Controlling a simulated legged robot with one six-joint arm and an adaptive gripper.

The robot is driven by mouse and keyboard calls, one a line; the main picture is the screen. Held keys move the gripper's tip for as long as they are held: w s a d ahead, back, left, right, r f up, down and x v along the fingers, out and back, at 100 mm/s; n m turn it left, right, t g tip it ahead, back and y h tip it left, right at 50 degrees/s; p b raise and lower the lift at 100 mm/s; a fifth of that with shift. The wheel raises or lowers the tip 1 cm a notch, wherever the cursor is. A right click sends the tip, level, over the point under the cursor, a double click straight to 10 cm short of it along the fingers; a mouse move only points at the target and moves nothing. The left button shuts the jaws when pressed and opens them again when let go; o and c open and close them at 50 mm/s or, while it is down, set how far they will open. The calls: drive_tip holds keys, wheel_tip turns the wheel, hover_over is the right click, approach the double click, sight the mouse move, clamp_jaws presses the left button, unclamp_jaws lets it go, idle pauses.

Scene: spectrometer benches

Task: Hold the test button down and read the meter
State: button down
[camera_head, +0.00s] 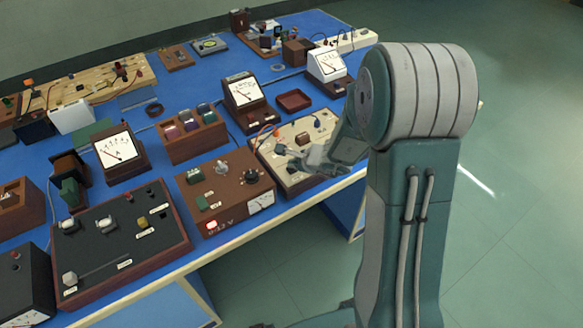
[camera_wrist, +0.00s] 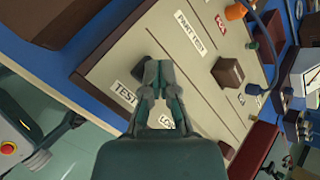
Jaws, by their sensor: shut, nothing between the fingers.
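The cream test panel (camera_head: 268,148) lies near the table's front edge, and it fills the middle of the wrist view (camera_wrist: 120,65). A label reading TEST (camera_wrist: 125,92) is just left of my fingertips. My gripper (camera_wrist: 152,70) is shut and empty, with its fingertips over the panel. The test button is not seen; my fingers may hide it, and I cannot tell whether they touch or press anything. In the head view my gripper (camera_head: 300,163) is low over the panel. A dial meter (camera_head: 243,90) stands behind the panel; its reading is too small to tell.
A second meter (camera_head: 327,63) stands further right, near a red-brown tray (camera_head: 294,101). A brown block (camera_wrist: 228,72) and an orange knob (camera_wrist: 236,11) are on the panel. A brown power box (camera_head: 215,185) sits close to its left. The floor at right is clear.

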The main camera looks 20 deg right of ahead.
drive_tip(key=shift+r, duration=0.6)
drive_tip(key=shift+r, duration=2.55)
drive_tip(key=s+a+r+n+g, duration=0.1)
drive_tip(key=s+a+r+n, duration=0.2)
drive_tip(key=s+r+n, duration=0.35)
drive_tip(key=s+a+r+n+g, duration=0.1)
drive_tip(key=s+a+r+n, duration=0.2)
drive_tip(key=s+r+n, duration=0.35)
drive_tip(key=s+d+r+n+h, duration=0.1)
drive_tip(key=s+d+n+h, duration=0.1)
drive_tip(key=s+n, duration=0.2)
drive_tip(key=s+d+r+n+h, duration=0.1)
drive_tip(key=s+d+n+h, duration=0.1)
drive_tip(key=s, duration=0.8)
drive_tip(key=shift+d+r+n+h, duration=0.3)
drive_tip(key=shift+d+n, duration=0.5)
drive_tip(key=shift+n, duration=0.2)
